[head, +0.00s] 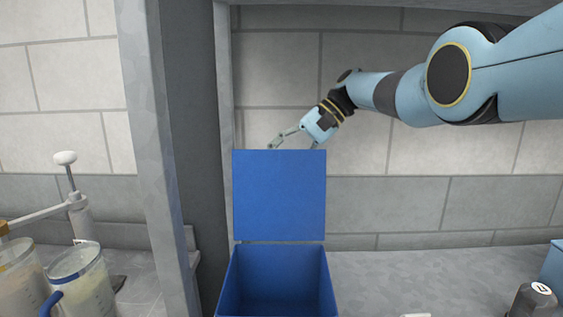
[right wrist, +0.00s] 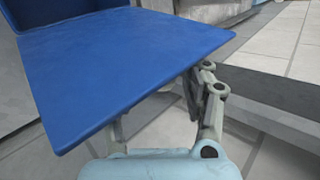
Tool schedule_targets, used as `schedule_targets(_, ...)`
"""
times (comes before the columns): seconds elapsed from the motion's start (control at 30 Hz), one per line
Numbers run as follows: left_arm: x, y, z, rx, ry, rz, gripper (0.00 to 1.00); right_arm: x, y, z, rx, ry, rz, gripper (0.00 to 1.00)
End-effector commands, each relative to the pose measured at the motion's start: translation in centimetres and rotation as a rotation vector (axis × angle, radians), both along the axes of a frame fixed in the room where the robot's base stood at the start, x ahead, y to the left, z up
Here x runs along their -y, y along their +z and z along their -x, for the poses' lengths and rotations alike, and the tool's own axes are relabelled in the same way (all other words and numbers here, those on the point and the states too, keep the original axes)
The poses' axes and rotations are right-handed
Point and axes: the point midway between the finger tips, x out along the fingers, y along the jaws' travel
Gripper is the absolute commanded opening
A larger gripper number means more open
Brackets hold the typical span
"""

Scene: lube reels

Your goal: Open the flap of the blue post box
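The blue post box (head: 229,284) stands at the lower middle of the head view with its top open. Its blue flap (head: 279,195) stands upright at the back of the box. The flap also fills much of the right wrist view (right wrist: 120,60). My right gripper (head: 293,145) is behind the flap's top edge, its fingers spread apart. In the right wrist view the flap hides part of the fingers, so I cannot tell whether they touch it. Nothing shows between them. My left gripper is not in view.
A grey post (head: 155,150) stands left of the box. Beyond it are clear jugs (head: 82,285) and a white-knobbed lever (head: 66,158). A dark bottle (head: 532,300) stands at the lower right. The grey counter right of the box is mostly clear.

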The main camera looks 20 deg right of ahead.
Motion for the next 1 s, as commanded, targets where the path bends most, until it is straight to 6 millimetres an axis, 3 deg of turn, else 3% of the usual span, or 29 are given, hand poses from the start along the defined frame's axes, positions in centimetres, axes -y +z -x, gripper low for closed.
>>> schedule_targets(0.37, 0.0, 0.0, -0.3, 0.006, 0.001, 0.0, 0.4, 0.7, 0.5, 0.2, -0.004, 0.002, 0.0, 0.48)
schedule_targets(0.8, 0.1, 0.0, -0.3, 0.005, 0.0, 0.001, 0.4, 7.1, 6.9, 0.9, -0.002, 0.0, 0.001, 0.48)
schedule_targets(1.0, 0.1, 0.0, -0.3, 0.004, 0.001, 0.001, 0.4, 8.4, 8.1, 1.1, -0.004, 0.001, 0.0, 0.48)
